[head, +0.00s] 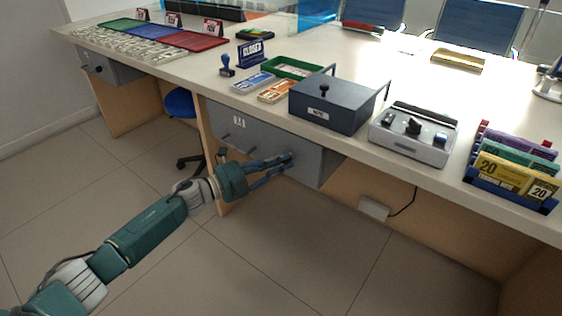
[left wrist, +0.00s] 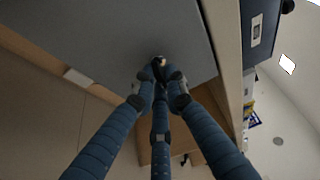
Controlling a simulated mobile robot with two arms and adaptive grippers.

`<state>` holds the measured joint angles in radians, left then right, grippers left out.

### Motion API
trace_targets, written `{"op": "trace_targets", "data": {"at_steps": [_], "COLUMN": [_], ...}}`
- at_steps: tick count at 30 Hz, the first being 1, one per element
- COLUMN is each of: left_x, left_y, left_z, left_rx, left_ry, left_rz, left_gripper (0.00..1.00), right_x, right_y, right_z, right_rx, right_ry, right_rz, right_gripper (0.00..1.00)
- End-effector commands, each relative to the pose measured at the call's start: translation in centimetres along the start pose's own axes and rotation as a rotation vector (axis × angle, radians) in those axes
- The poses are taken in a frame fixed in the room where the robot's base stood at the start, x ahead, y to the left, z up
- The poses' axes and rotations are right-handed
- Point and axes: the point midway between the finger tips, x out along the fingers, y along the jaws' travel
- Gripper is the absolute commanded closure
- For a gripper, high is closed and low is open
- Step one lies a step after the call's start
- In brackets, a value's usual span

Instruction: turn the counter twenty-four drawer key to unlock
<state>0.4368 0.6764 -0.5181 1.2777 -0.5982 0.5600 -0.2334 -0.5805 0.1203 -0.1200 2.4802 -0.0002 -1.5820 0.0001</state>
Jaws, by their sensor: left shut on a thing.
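The grey drawer unit (head: 262,133) under the counter has a white number label (head: 240,123) that I read as 024. My left gripper (head: 288,160) reaches from the left to the right part of the drawer front. In the left wrist view, its blue fingers (left wrist: 159,82) close together at the grey front (left wrist: 110,35). They are shut on the key (left wrist: 159,61), of which only a small dark and brassy bit shows between the tips. The key's turn angle cannot be told. My right gripper is not in view.
On the counter (head: 350,150) above stand a dark cash box (head: 322,112), a grey device (head: 412,138) and a rack of banknote packs (head: 515,165). A blue stool (head: 180,103) is behind my arm. The floor (head: 290,250) in front is clear.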

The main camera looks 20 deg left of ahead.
Motion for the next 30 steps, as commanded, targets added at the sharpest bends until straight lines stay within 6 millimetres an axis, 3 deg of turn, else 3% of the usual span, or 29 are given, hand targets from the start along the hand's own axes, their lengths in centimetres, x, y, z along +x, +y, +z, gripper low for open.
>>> {"op": "trace_targets", "data": {"at_steps": [10, 11, 12, 14, 23, 30], "left_x": [0.0, 0.0, 0.0, 0.0, -0.2, -3.5], "left_y": [0.1, 0.1, 0.1, 0.1, 0.1, 0.2], "left_z": [0.0, 0.0, 0.0, 0.0, 0.0, 0.0], "left_rx": [0.005, 0.005, 0.005, 0.004, 0.003, 0.004], "left_ry": [0.001, 0.001, 0.001, 0.001, 0.0, 0.0], "left_rz": [0.003, 0.003, 0.003, 0.002, 0.002, 0.006], "left_gripper": [1.0, 0.84, 0.76, 0.69, 0.69, 0.69], "right_x": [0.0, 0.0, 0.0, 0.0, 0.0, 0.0], "right_y": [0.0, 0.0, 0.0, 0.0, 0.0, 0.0], "right_z": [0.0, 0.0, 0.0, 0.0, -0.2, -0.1], "right_rx": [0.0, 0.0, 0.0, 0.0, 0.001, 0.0], "right_ry": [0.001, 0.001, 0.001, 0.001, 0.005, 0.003], "right_rz": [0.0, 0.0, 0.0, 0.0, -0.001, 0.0], "right_gripper": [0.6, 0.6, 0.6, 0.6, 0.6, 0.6]}}
